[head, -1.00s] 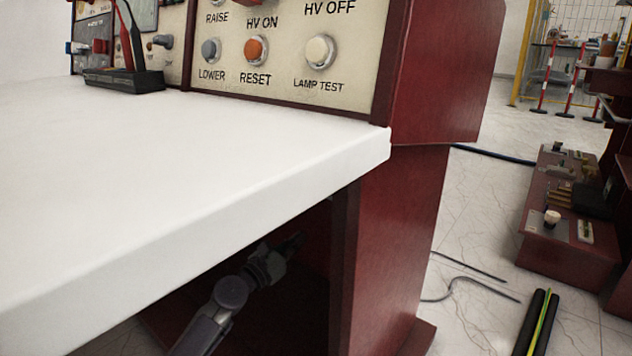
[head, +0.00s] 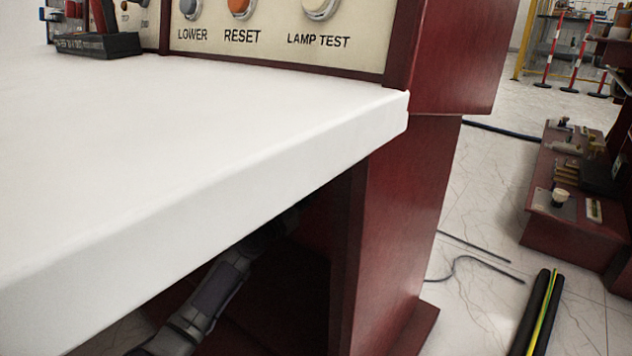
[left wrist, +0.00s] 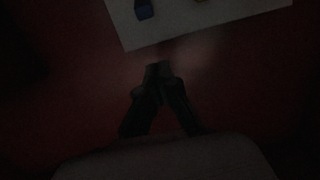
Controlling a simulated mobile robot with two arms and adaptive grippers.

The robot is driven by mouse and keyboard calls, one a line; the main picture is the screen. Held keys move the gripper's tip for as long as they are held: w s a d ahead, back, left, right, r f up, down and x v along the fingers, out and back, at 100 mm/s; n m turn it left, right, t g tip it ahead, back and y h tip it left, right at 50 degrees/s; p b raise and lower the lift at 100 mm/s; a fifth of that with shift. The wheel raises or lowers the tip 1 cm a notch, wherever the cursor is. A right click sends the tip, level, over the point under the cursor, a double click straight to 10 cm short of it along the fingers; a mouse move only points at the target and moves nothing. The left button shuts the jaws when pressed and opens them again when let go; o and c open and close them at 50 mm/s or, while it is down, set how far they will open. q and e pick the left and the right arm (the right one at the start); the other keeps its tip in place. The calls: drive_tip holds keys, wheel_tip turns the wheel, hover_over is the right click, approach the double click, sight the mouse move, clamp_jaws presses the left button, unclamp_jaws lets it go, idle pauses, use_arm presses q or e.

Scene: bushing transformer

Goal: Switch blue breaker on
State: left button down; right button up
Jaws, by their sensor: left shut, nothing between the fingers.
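In the dark left wrist view, a small blue part (left wrist: 143,9), which looks like the blue breaker, sits on a pale panel (left wrist: 200,22) at the top edge. Whether it is on or off cannot be told. My left gripper (left wrist: 158,68) is shut and empty, its fingertips just below the panel's lower edge in the picture and apart from the blue part. In the head view my left arm reaches under the white tabletop (head: 200,170), which hides the gripper there. My right gripper is in neither view.
A dark red cabinet leg (head: 395,220) stands right of my left arm. The control panel (head: 270,35) with LOWER, RESET and LAMP TEST buttons stands on the table. A black box (head: 95,45) is at the left. Cables and another red unit (head: 570,225) are on the floor.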

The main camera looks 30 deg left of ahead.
use_arm(q)
drive_tip(key=shift+w+d+r+b, duration=0.1)
drive_tip(key=shift+w+r+b, duration=0.3)
drive_tip(key=shift+w+r, duration=0.5)
drive_tip(key=shift+w+r+b, duration=0.4)
drive_tip(key=shift+w+r, duration=0.2)
drive_tip(key=shift+r, duration=0.55)
